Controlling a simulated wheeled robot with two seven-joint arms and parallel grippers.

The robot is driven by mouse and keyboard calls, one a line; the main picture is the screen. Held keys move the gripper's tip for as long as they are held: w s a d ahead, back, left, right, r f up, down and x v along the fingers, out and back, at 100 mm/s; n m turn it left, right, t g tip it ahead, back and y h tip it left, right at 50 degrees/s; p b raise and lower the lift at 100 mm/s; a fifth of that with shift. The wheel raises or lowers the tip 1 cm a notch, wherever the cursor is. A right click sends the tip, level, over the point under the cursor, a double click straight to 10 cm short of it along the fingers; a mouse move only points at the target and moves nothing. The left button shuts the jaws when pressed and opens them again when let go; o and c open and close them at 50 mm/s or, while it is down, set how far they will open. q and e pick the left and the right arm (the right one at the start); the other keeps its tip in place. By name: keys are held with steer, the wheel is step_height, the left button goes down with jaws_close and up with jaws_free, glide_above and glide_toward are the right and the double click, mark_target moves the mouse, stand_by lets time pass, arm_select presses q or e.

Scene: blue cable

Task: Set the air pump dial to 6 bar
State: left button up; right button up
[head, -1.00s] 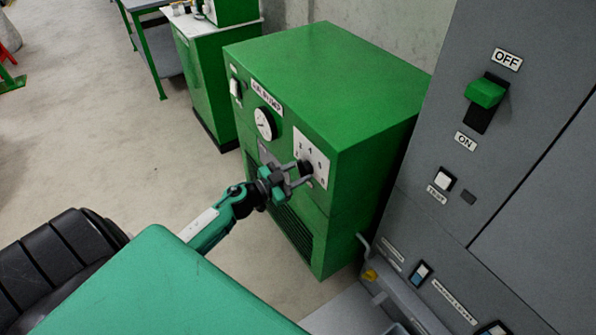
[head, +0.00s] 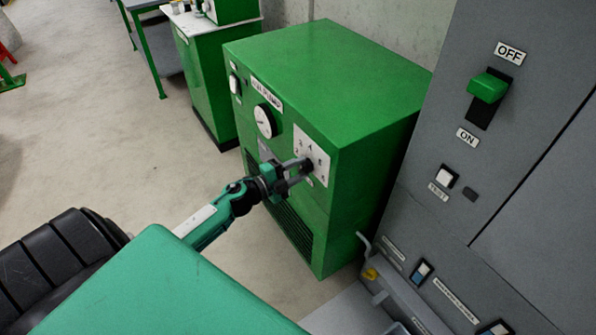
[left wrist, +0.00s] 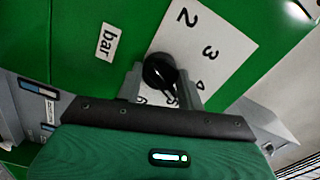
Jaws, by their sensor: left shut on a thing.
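The black dial knob (head: 307,165) sits on this plate. My left gripper (head: 303,170) is at the plate, its fingers shut on the knob. In the left wrist view the knob (left wrist: 158,72) is between the two fingers, and the plate's 2, 3 and a partly hidden 4 show, with a "bar" label (left wrist: 108,42) beside it. The knob's pointer cannot be made out. My right gripper is not in view.
A grey cabinet (head: 510,190) with a green lever (head: 487,87) between OFF and ON stands close on the right. A smaller green cabinet (head: 205,85) stands behind on the left. The floor (head: 80,130) at left is clear.

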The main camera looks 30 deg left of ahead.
arm_select(q)
steer(key=m+b, duration=0.4)
steer(key=m, duration=0.5)
steer(key=shift+f+m, duration=0.15)
steer(key=shift+m, duration=0.25)
steer(key=shift+m+b, duration=0.5)
steer(key=shift+m, duration=0.9)
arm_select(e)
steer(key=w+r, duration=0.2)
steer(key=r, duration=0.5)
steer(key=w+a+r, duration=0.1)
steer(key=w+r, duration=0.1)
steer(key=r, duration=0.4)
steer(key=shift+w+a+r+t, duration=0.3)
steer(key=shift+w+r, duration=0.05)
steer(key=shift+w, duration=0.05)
arm_select(q)
steer(key=o, duration=1)
steer(key=shift+s, duration=0.15)
steer(key=shift+s+a, duration=0.15)
steer(key=shift+s, duration=0.2)
steer(key=b+v, duration=0.1)
steer(key=v, duration=1.2)
steer(key=shift+b, duration=0.35)
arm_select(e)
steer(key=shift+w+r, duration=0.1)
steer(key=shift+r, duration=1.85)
